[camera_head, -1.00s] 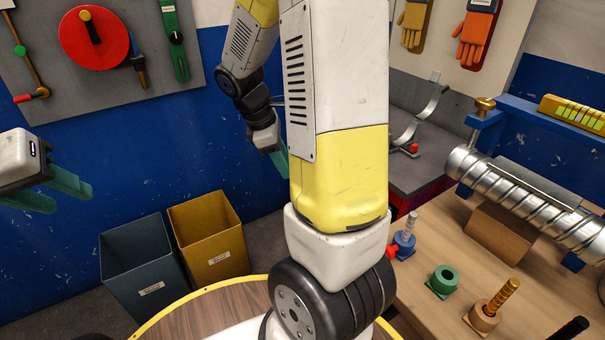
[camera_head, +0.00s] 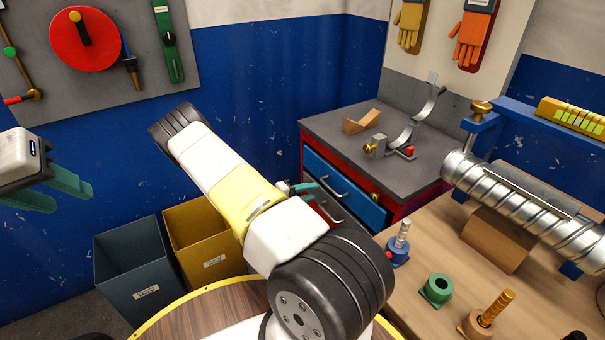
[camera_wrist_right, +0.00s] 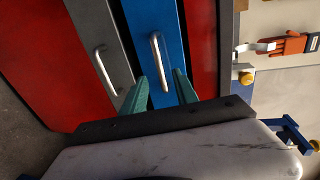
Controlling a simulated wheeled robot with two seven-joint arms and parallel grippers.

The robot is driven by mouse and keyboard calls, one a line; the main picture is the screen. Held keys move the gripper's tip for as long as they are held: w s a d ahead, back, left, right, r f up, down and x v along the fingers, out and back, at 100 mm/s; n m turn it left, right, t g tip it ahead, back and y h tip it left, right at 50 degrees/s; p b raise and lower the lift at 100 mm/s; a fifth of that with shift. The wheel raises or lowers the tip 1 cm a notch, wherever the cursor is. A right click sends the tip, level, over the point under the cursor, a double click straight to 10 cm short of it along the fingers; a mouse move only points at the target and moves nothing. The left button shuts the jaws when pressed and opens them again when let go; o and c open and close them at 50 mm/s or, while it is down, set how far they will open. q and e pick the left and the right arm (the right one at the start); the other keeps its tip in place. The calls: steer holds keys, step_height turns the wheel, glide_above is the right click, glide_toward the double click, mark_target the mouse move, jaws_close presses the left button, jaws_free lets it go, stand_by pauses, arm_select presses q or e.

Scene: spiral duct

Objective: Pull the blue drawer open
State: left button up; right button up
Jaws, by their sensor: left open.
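The blue drawer (camera_head: 348,193) is the upper drawer of the red cabinet at the back and looks closed. Its silver bar handle (camera_head: 332,187) also shows in the right wrist view (camera_wrist_right: 158,58). My right gripper (camera_wrist_right: 163,80) has its two green fingers apart, one to each side of the handle's near end. I cannot tell whether they touch it. In the head view my right gripper (camera_head: 303,188) is mostly hidden behind my own arm. My left gripper (camera_head: 70,193) is open and empty at the far left, away from the cabinet.
A grey drawer (camera_wrist_right: 92,40) with its own handle lies beside the blue one in the right wrist view. The grey cabinet top (camera_head: 345,122) bears a wooden block and metal parts. A wooden workbench (camera_head: 450,245) stands at right; two bins (camera_head: 140,275) stand at left.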

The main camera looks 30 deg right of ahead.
mark_target(328, 188)
steer(key=x, duration=0.7)
steer(key=shift+d+f, duration=0.1)
steer(key=shift+d, duration=0.15)
jaws_close()
stand_by(1.1)
